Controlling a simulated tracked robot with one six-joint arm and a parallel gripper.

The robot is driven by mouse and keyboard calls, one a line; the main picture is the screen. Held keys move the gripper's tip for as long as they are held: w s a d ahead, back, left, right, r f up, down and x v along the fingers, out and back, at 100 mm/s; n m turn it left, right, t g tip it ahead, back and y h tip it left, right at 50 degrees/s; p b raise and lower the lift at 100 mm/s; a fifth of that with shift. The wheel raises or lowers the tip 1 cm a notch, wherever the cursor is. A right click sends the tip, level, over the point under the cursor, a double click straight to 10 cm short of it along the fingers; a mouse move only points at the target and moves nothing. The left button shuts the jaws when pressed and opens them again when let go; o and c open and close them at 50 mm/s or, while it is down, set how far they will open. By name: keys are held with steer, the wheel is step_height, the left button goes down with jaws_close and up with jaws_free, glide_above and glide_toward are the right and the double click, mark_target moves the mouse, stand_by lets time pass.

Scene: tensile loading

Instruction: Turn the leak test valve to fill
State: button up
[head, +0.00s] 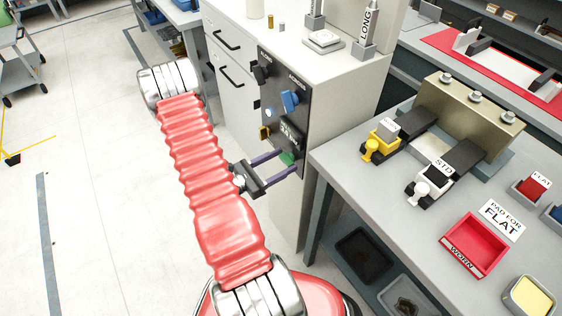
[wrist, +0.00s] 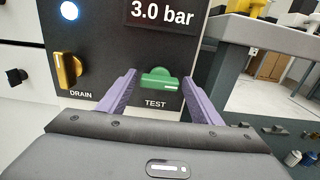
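The green handle (wrist: 158,80) sits on a dark panel above the word TEST in the wrist view, with its long side lying roughly level. In the head view the green handle (head: 287,158) is low on the cabinet's panel. My gripper (wrist: 158,84) is open, with its two purple fingers to the left and right of the green handle. A small gap seems to show on each side; contact cannot be told. In the head view my gripper (head: 290,161) reaches the panel from the left. No FILL label is readable.
A gold handle (wrist: 68,71) marked DRAIN is left of the green one, under a lit lamp (wrist: 69,11). The display (wrist: 162,13) reads 3.0 bar. A blue handle (head: 290,101) is higher on the panel. A grey workbench (head: 372,178) stands close on the right.

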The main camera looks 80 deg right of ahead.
steer(key=c, duration=0.7)
steer(key=shift+d, duration=0.2)
steer(key=shift+c, duration=0.6)
steer(key=shift+a, duration=0.15)
